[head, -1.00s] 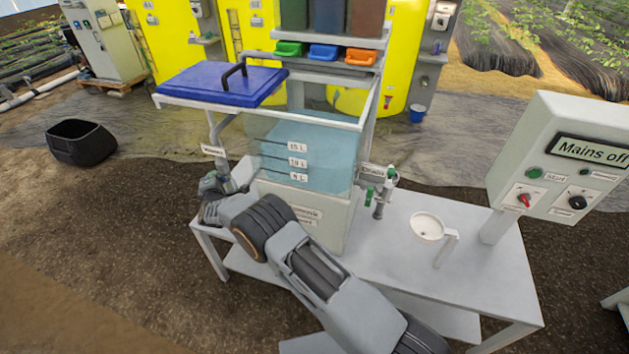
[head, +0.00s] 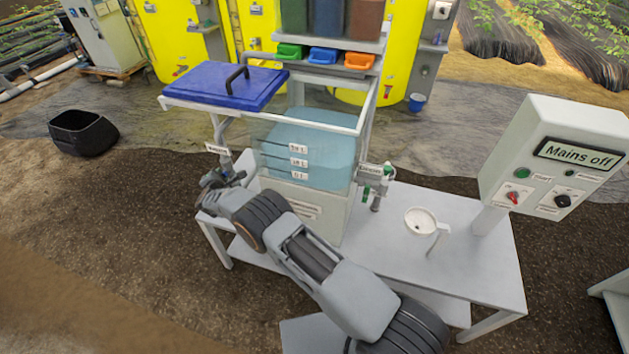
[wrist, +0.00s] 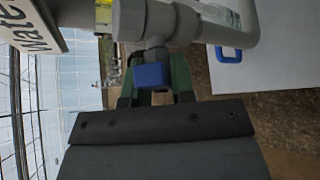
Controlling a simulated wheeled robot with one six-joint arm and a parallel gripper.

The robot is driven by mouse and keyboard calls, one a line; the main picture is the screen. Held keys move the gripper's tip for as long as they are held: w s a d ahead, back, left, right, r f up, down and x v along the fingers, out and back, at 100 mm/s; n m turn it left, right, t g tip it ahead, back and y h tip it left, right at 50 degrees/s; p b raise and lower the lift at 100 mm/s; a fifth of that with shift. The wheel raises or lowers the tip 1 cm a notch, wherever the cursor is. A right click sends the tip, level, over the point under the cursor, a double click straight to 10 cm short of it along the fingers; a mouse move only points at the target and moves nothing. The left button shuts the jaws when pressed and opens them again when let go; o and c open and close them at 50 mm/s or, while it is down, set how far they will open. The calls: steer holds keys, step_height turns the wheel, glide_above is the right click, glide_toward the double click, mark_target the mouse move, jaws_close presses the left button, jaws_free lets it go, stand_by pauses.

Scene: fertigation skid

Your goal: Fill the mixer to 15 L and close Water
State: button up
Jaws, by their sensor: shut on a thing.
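The clear mixer tank (head: 345,200) stands on the white table, with bluish water (head: 325,150) in it. The water's front edge looks close to the 15 L mark (head: 298,148), the top one of its marks; the exact level is hard to read. The Water sign (head: 217,149) is left of the tank and also shows in the wrist view (wrist: 32,28). Below it my gripper (head: 212,183) is at the valve on the grey pipe (wrist: 160,20). In the wrist view my gripper (wrist: 155,88) is shut on the blue valve handle (wrist: 150,76). The handle is partly hidden by the fingers.
The Drain valve (head: 372,185) is right of the tank. A white cup-like bowl (head: 421,220) stands on the table. A control box (head: 555,155) at right reads "Mains off". A black tub (head: 83,133) is on the ground.

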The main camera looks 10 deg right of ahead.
steer(key=shift+f, duration=0.1)
stand_by(0.3)
steer(key=f+m+t+b, duration=0.1)
steer(key=b, duration=0.3)
steer(key=shift+y, duration=0.4)
steer(key=shift+m+t+b, duration=0.3)
steer(key=shift+m+b, duration=0.3)
steer(key=shift+b, duration=0.6)
steer(key=m+t+b, duration=0.1)
steer(key=m+b, duration=0.1)
steer(key=b, duration=0.3)
steer(key=shift+t+y, duration=0.3)
steer(key=shift+t, duration=0.1)
steer(key=shift+r+m+t+b, duration=0.3)
steer(key=shift+m+b, duration=0.3)
steer(key=shift+b, duration=0.55)
steer(key=shift+r, duration=0.2)
steer(key=shift+m, duration=0.3)
